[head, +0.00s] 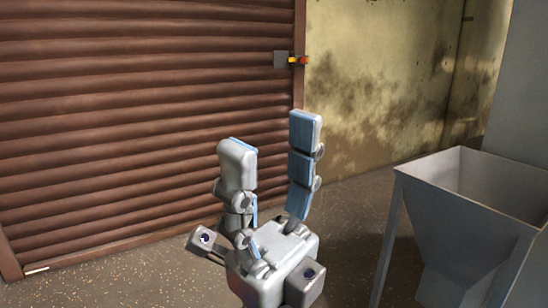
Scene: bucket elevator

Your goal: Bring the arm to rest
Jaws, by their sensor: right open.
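My right gripper (272,138) is in the middle of the head view, its grey and blue fingers pointing up. The fingers stand apart with nothing between them. It is held up in front of the brown shutter and touches nothing that I can see. My left gripper is not in the head view.
A brown roller shutter (120,120) fills the left. A grey metal hopper (455,220) on legs stands at the right. Speckled floor (130,285) lies open at the lower left.

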